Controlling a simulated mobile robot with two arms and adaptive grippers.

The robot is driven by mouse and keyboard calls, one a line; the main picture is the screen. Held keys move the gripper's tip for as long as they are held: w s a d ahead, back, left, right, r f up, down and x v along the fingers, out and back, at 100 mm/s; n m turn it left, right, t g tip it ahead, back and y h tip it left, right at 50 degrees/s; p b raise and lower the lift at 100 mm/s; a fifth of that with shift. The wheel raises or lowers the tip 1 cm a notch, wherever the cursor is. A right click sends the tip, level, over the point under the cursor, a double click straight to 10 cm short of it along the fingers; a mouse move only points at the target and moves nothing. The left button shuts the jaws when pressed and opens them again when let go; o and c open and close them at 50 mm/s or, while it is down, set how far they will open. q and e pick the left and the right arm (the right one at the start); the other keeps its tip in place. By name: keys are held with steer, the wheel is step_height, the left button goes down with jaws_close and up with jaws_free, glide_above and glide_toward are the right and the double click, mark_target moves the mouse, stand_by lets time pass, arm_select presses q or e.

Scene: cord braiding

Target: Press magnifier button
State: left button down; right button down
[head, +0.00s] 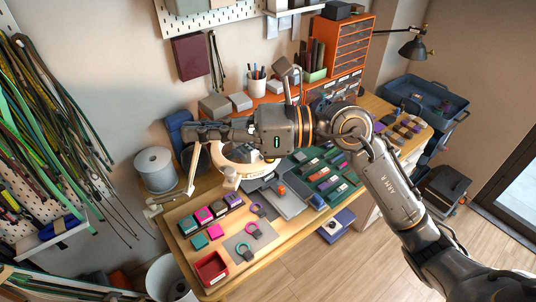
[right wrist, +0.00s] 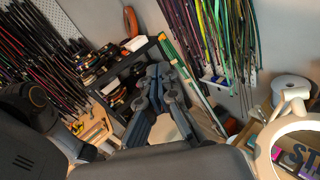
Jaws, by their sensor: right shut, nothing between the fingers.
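The magnifier (head: 228,166) is a cream ring lamp on a jointed arm over the desk. My right arm and gripper hide part of it in the head view. In the right wrist view its ring (right wrist: 262,150) stands at the lower right edge, with large letters seen through the lens. I cannot make out its button. My right gripper (head: 188,132) points left above the magnifier's arm, its fingers closed and empty. It also shows in the middle of the right wrist view (right wrist: 157,76), apart from the ring. My left gripper is out of view.
The desk holds a spool (head: 155,168), a red tray (head: 211,269), small coloured blocks and cord rings. An orange drawer cabinet (head: 343,50) stands at the back. Cords hang on the left wall (head: 50,110).

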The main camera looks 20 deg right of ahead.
steer(key=w+d+f+n+t+h, duration=0.1)
steer(key=w+d+h, duration=0.2)
steer(key=d+h, duration=0.3)
steer(key=w+d+f+n+t+h, duration=0.1)
steer(key=w+d+f+t+h, duration=0.1)
steer(key=d+h, duration=0.4)
steer(key=shift+w+d+f, duration=0.2)
steer(key=shift+w+d, duration=0.55)
steer(key=shift+w, duration=0.1)
step_height(320, 180, down, 8)
steer(key=b, duration=0.5)
steer(key=shift+f+b, duration=0.45)
steer(key=shift+b, duration=0.05)
steer(key=shift+f+b, duration=0.4)
steer(key=shift+b, duration=0.2)
